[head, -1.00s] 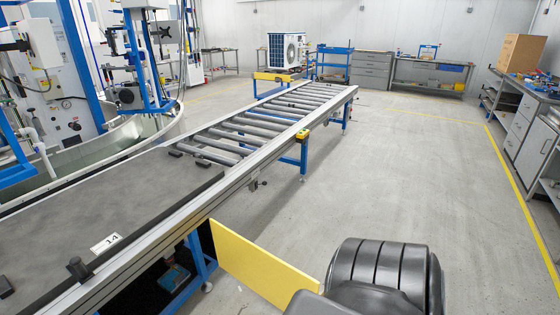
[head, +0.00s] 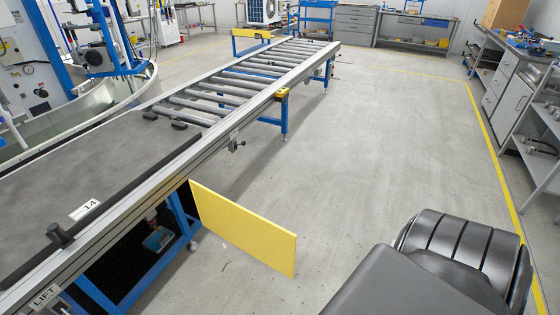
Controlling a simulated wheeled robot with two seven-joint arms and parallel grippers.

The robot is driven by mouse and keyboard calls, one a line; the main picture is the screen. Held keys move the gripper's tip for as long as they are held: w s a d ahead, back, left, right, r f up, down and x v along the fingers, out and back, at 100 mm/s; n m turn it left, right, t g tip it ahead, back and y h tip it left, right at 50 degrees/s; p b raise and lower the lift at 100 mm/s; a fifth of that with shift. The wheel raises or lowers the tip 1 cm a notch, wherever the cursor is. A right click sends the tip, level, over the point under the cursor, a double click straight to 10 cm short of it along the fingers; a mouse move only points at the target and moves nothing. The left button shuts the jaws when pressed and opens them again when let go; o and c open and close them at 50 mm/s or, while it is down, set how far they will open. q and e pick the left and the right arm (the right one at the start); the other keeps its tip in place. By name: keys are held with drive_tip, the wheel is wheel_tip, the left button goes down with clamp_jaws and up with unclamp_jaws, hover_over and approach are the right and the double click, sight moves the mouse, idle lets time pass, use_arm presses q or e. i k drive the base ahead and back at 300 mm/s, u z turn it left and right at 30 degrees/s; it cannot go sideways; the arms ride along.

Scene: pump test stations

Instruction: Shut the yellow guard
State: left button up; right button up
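The yellow guard (head: 243,230) is a flat yellow panel below the near side of the conveyor. It stands swung out from the frame into the aisle, its left edge close to the blue leg and its right end free. The space under the conveyor to its left is uncovered. My dark arm (head: 440,270) shows at the lower right, apart from the guard. Neither gripper shows in the head view.
The roller conveyor (head: 240,88) runs from lower left to the far middle, with a grey mat (head: 100,172) at its near end. Grey shelves and drawers (head: 515,85) line the right wall. The floor (head: 370,140) between is clear.

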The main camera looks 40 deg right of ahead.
sight(273, 245)
drive_tip(key=z, duration=2.6)
drive_tip(key=i, duration=3.1)
drive_tip(key=u, duration=3.8)
drive_tip(key=i, duration=0.5)
drive_tip(key=u, duration=0.1)
drive_tip(key=k, duration=0.2)
drive_tip(key=u, duration=0.25)
